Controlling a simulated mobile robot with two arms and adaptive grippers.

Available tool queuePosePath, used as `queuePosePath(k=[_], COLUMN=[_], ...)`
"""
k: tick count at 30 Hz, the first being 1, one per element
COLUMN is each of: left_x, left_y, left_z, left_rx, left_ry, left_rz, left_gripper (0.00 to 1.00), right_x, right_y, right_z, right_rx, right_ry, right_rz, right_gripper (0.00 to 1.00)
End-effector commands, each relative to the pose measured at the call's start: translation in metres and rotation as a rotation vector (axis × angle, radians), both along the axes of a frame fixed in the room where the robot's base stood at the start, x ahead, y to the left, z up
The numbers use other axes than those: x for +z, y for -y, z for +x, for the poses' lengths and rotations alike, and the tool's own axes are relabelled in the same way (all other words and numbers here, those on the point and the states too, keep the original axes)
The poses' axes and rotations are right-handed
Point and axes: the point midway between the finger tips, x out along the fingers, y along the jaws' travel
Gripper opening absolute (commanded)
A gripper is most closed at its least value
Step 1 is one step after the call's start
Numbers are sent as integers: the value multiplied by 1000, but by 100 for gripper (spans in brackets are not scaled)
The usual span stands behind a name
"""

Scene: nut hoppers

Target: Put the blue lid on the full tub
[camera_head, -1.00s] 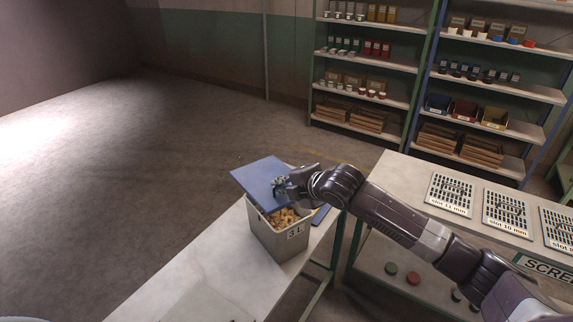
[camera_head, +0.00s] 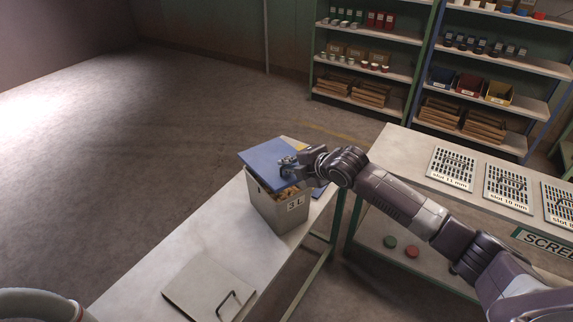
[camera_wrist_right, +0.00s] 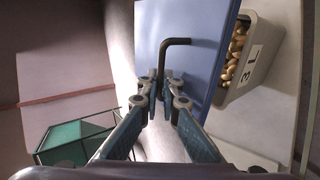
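The blue lid (camera_head: 258,153) is a flat square plate with a dark bent handle (camera_wrist_right: 176,42). My right gripper (camera_head: 289,167) is shut on this handle, and the wrist view shows the handle between its fingertips (camera_wrist_right: 162,98). The lid is over the tub (camera_head: 277,214), a pale grey square tub marked 3 L, and is shifted toward its far left side. Nuts (camera_head: 289,191) show in the gap at the tub's near right; they also show in the wrist view (camera_wrist_right: 237,45). Whether the lid touches the rim is unclear. My left gripper is out of view.
The tub stands on a pale bench (camera_head: 170,262). A grey lid with a dark handle (camera_head: 205,288) lies nearer on it. A blue flat piece (camera_head: 320,190) shows behind the tub. A second table (camera_head: 400,155) with slotted screens is at the right.

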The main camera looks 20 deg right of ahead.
Motion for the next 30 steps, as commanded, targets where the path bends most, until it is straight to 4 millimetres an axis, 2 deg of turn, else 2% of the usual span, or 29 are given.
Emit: queuePosePath(k=[1,14,30], left_x=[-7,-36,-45], left_y=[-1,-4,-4], left_z=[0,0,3], left_rx=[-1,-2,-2], left_ry=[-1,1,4], left_rz=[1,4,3], left_gripper=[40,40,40], right_x=[-7,-37,-64], right_y=[0,0,0], right_z=[0,0,0], right_rx=[0,-1,-1], right_ry=[1,1,-1], right_rz=[0,1,0], right_gripper=[0,0,0])
